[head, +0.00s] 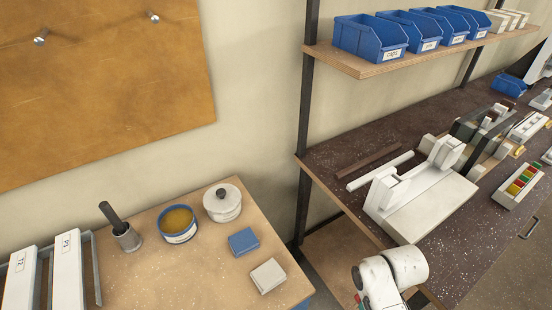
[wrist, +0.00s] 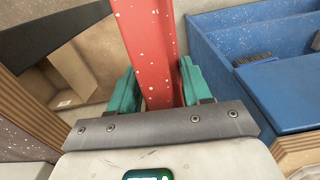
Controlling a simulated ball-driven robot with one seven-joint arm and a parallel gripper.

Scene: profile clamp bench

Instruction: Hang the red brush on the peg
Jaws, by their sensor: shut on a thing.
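The red brush (wrist: 147,40), a long red bar with white specks in the wrist view, stands between the green fingers of my gripper (wrist: 158,88). The gripper is shut on it. The brush's far end runs out of the top of the picture, so its bristles are not in view. In the head view, two metal pegs, a left one (head: 41,37) and a right one (head: 152,16), stick out of a tan board on the wall at upper left. Both are bare. My gripper is not clearly visible in the head view; my white arm shows at bottom centre-right.
A blue bin (wrist: 215,60) is close on the right in the wrist view. A wooden table (head: 205,275) below the board holds a pot (head: 222,205), a blue tin (head: 178,228) and small blocks. A shelf (head: 390,65) with blue bins hangs above the dark bench.

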